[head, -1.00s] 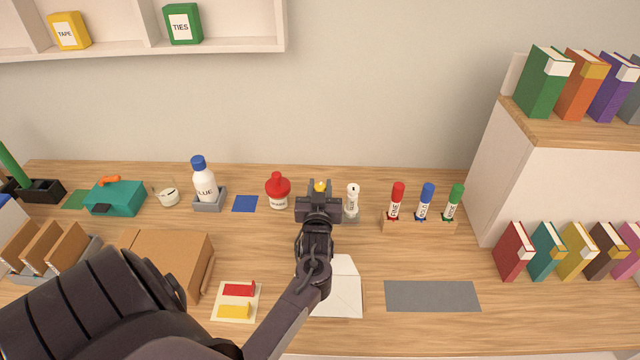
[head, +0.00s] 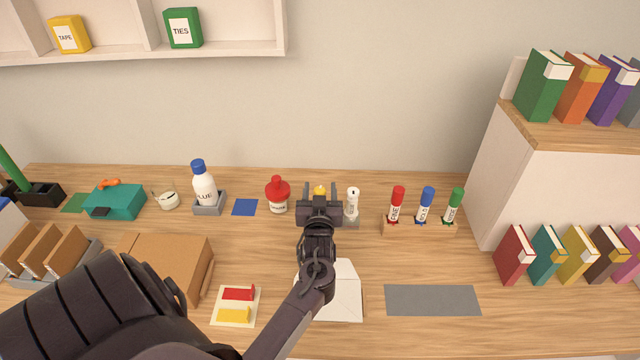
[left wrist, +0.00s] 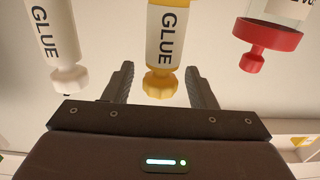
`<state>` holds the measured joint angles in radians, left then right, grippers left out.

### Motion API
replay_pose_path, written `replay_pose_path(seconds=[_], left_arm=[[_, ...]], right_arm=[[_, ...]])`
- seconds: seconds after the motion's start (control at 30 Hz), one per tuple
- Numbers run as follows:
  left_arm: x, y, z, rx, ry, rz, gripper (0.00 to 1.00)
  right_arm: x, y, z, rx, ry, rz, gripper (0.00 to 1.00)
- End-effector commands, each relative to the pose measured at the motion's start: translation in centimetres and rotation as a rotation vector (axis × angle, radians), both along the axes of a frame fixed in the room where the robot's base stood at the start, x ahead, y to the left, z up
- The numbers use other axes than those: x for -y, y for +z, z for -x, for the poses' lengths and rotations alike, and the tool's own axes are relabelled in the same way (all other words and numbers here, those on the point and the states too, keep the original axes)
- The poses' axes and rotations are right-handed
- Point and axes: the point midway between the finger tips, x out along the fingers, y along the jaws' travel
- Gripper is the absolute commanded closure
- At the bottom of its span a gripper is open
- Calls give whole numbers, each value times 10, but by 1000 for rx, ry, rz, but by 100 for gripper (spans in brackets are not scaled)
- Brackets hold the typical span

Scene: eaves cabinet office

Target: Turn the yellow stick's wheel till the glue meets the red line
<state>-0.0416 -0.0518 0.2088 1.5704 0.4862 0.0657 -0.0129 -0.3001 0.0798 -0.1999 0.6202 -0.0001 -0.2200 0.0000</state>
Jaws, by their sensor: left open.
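The yellow glue stick (left wrist: 162,40) shows large in the left wrist view, with its label reading GLUE and its yellow wheel (left wrist: 160,84) at the picture's lower end. In the head view only a bit of its yellow top (head: 320,189) shows; the rest is hidden behind my left gripper (head: 320,190). The left gripper's fingers (left wrist: 160,86) are spread on either side of the wheel, with gaps visible on both sides. No red line or glue level can be made out. My right gripper is not in view.
A white glue stick (head: 352,203) stands close to the right and a red-capped bottle (head: 278,194) to the left. A white envelope (head: 343,296) lies below my arm. The grey mat (head: 432,300) is bare.

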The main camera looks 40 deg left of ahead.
Motion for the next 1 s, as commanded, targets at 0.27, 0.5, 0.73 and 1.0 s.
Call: replay_pose_path(seconds=[0.27, 0.5, 0.73, 1.0], left_arm=[[0, 32, 0, 6, 0, 0, 49], [0, 91, 0, 8, -1, 0, 49], [0, 147, 0, 8, -1, -1, 49], [0, 191, -1, 4, 0, 0, 49]], right_arm=[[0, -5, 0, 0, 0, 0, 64], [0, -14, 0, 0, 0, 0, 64], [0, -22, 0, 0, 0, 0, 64], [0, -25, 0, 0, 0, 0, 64]])
